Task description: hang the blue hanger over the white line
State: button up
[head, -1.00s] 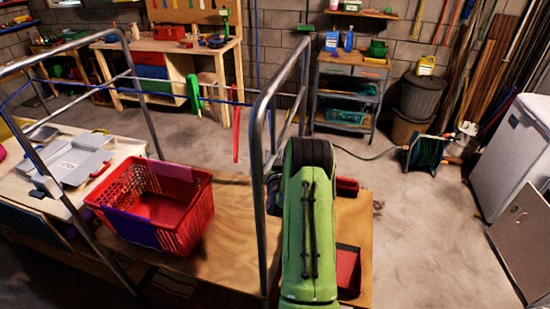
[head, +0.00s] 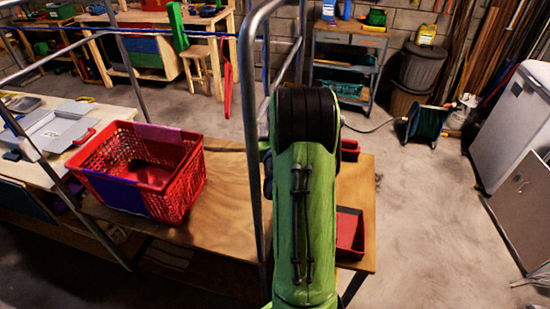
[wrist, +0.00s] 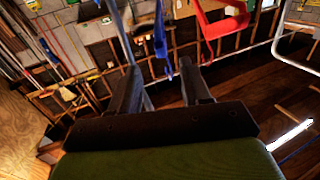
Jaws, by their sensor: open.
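A blue narrow piece (wrist: 160,40), which may be part of the blue hanger, shows beyond my fingers in the wrist view. I cannot make out a blue hanger in the head view. My gripper (wrist: 160,82) is open, its two dark fingers apart with nothing clearly between them. In the head view my green arm hides the gripper. A pale line (head: 110,30) runs across the metal frame at the upper left, close to a blue line; I cannot surely tell which is the white line. A red hanger (head: 227,88) hangs there, and it also shows in the wrist view (wrist: 219,24).
The metal frame's post (head: 249,120) stands just left of my arm. A red basket (head: 118,188) sits on the wooden table (head: 225,215). Red trays (head: 350,233) lie right of my arm. A white appliance (head: 513,130) stands far right; the floor before it is clear.

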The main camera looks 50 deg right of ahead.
jog(key=b+v, duration=0.6)
jog(key=shift+s+a, duration=0.15)
jog(key=shift+s, duration=0.1)
